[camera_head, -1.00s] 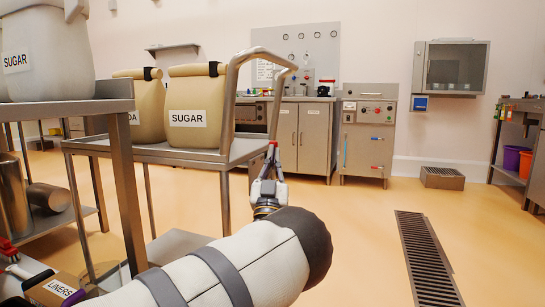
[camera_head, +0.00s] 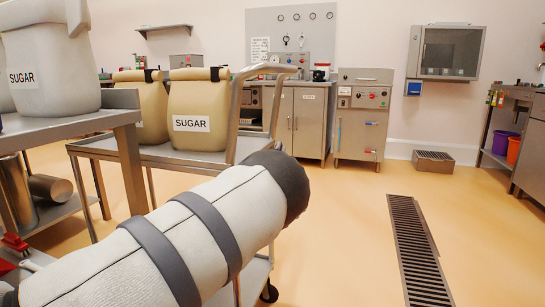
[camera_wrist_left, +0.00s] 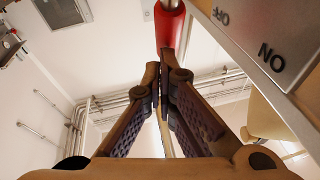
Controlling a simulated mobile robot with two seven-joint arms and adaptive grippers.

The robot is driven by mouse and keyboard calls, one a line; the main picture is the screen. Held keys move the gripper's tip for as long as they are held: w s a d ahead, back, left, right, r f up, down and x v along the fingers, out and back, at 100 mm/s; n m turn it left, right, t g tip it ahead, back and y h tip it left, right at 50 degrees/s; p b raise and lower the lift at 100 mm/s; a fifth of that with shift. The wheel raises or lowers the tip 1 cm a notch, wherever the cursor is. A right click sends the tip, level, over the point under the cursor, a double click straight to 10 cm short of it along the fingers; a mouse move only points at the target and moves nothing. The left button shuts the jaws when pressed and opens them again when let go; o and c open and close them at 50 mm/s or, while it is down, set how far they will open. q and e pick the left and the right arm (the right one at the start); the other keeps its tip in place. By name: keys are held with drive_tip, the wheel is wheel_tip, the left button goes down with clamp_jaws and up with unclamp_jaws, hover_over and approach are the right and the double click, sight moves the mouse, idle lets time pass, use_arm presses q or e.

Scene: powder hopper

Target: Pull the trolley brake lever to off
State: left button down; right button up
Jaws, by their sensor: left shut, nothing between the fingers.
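The trolley (camera_head: 85,146) stands left of centre in the head view, with its grey push handle (camera_head: 236,110) at its right end. In the left wrist view the brake lever's red grip (camera_wrist_left: 168,28) hangs at the top. Beside it is a metal plate (camera_wrist_left: 258,38) marked OFF and ON. My left gripper (camera_wrist_left: 163,78) is shut and empty, its fingertips just below the red grip in that picture; I cannot tell whether they touch it. In the head view my left forearm hides the gripper and the lever. My right gripper is not in view.
Two sugar-type sacks (camera_head: 200,95) stand on the trolley. A steel table (camera_head: 125,117) with pale sacks is close at the left. A floor drain grate (camera_head: 414,245) runs at the right, with open floor around it. Cabinets (camera_head: 360,115) line the back wall.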

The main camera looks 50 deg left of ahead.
use_arm(q)
drive_tip(key=shift+w+a+f, duration=0.2)
drive_tip(key=shift+w+a, duration=0.05)
drive_tip(key=shift+w, duration=0.2)
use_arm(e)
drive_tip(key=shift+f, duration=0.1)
use_arm(q)
drive_tip(key=shift+r, duration=0.1)
